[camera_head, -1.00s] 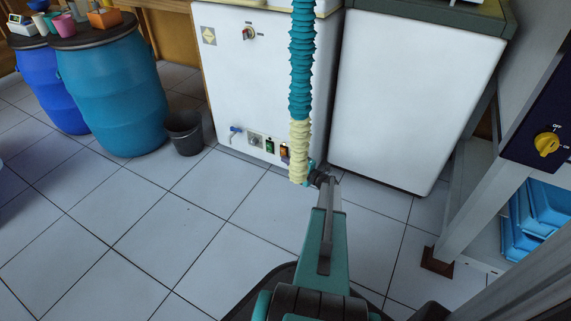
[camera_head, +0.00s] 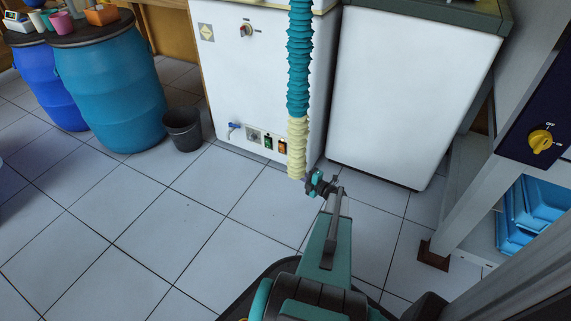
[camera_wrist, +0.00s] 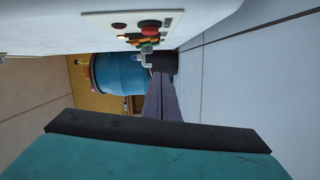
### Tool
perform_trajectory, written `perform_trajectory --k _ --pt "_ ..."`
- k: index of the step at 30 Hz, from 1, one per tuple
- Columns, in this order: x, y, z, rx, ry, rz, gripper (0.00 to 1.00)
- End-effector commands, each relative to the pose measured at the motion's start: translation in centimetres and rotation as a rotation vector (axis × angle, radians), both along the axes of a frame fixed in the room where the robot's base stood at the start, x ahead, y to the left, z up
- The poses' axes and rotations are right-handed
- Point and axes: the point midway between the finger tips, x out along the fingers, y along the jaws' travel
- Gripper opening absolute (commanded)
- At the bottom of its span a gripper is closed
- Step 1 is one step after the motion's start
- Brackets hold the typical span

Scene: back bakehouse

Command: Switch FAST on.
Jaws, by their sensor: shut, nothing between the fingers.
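On the lower front of the white cabinet (camera_head: 258,80) sit a green rocker switch (camera_head: 268,143) and an orange rocker switch (camera_head: 282,147). No label is readable, so I cannot tell which is FAST or how either is set. In the wrist view a control panel (camera_wrist: 105,18) with a red knob (camera_wrist: 149,24) and coloured switches is at the top, seen edge-on. My gripper (camera_wrist: 159,78) is shut and empty, its fingers apart from the panel. In the head view my arm's end is in front of the cabinet's lower right, with the fingertips not clear.
A teal and cream ribbed hose (camera_head: 299,90) hangs in front of the cabinet, beside my arm's end. A white chest (camera_head: 414,95) stands to the right. A dark panel with a yellow knob (camera_head: 540,141) is at far right. A black bin (camera_head: 183,130) and blue barrel (camera_head: 108,95) are left.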

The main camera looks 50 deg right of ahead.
Motion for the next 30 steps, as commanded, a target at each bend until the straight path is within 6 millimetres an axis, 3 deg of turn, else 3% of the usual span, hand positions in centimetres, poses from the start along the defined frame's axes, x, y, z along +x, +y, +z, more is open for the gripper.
perform_trajectory --k 3,9,30 --pt "-1.6 0.0 0.1 0.001 0.0 -0.002 0.0" --pt "-2.9 0.1 -0.1 0.0 0.001 0.001 0.0" --pt "-2.3 0.7 0.3 0.0 0.001 0.014 0.0"
